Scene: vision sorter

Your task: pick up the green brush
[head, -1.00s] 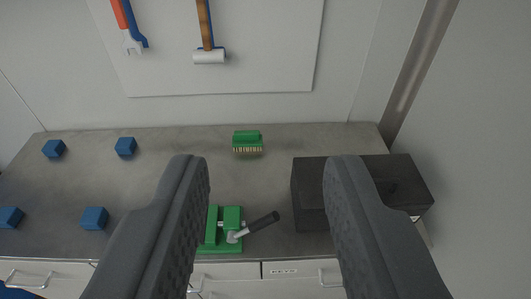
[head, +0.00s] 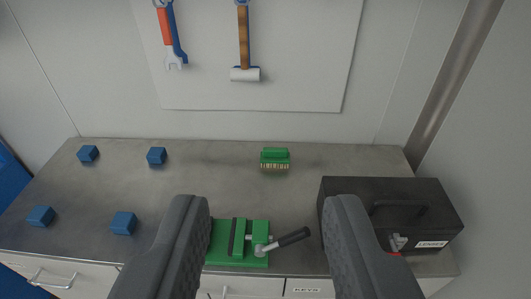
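The green brush (head: 274,159) lies near the back of the grey workbench, a green block with pale bristles facing me. It stands apart from other things. My gripper (head: 268,215) is open, its two dark fingers spread wide in the lower part of the view. Nothing is between the fingertips except the view of the bench beyond. In the picture the brush shows above the fingertips, between the two fingers. The distance from fingers to brush is hard to tell.
A green vise (head: 228,243) with a dark-handled lever sits at the bench's front edge. A black toolbox (head: 440,205) stands at the right. Several blue cubes (head: 124,222) lie at the left. A wrench (head: 170,35) and a hammer (head: 243,45) hang on the wall board. The bench around the brush is clear.

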